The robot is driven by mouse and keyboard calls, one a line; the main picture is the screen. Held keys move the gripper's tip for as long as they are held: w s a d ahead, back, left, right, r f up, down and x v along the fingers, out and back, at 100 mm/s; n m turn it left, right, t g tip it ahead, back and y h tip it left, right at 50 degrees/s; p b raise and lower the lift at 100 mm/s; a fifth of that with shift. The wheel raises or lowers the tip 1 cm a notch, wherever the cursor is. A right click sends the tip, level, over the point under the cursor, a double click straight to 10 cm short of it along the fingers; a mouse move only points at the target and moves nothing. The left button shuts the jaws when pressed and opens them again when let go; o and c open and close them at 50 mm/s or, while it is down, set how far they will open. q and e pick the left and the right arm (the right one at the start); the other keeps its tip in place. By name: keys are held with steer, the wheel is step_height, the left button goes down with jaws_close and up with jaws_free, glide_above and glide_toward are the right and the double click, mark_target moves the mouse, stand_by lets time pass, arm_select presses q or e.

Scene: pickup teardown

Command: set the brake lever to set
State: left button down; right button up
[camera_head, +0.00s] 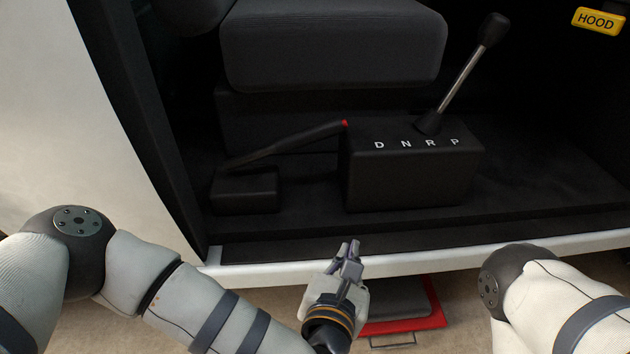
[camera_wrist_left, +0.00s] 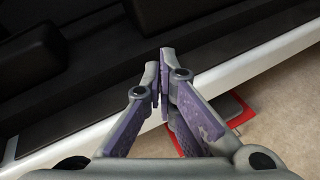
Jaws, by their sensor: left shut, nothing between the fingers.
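The brake lever (camera_head: 285,145) is a dark bar with a red tip, rising at a slant to the right from a small black base (camera_head: 245,191) on the cab floor. Its red tip is close to the left edge of the shifter box, in front of the seat. My left gripper (camera_head: 350,247) is shut and empty at the white door sill, below and in front of the lever, apart from it. In the left wrist view its fingers (camera_wrist_left: 162,75) meet over the sill. My right gripper is out of view; only part of my right arm shows at the lower right.
The shifter box (camera_head: 412,180), marked D N R P, stands right of the lever with its tall stick (camera_head: 463,78) leaning right. The seat (camera_head: 330,45) is behind. A yellow HOOD tag (camera_head: 598,20) is top right. A red item (camera_head: 405,323) lies below the white sill (camera_head: 450,259).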

mark_target(284, 144)
arm_select(q)
steer(key=w+a+r+n+t+y+b, duration=0.2)
steer(key=w+a+r+n+t+y, duration=0.1)
steer(key=w+n, duration=0.4)
step_height(284, 144, up, 2)
steer(key=n+y, duration=0.1)
steer(key=n, duration=0.1)
steer(key=shift+w+r+n, duration=0.2)
steer(key=shift+w+n, duration=0.05)
steer(key=shift+n, duration=0.15)
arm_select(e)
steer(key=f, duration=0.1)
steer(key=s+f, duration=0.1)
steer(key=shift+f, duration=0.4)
arm_select(q)
steer(key=w, duration=0.3)
steer(key=w+f+b, duration=0.1)
steer(key=w, duration=0.2)
steer(key=w+b, duration=0.1)
steer(key=w, duration=0.2)
steer(key=shift+f, duration=0.3)
steer(key=r, duration=0.2)
steer(key=a+r+p, duration=0.1)
steer(key=r, duration=0.1)
steer(key=shift+a, duration=0.1)
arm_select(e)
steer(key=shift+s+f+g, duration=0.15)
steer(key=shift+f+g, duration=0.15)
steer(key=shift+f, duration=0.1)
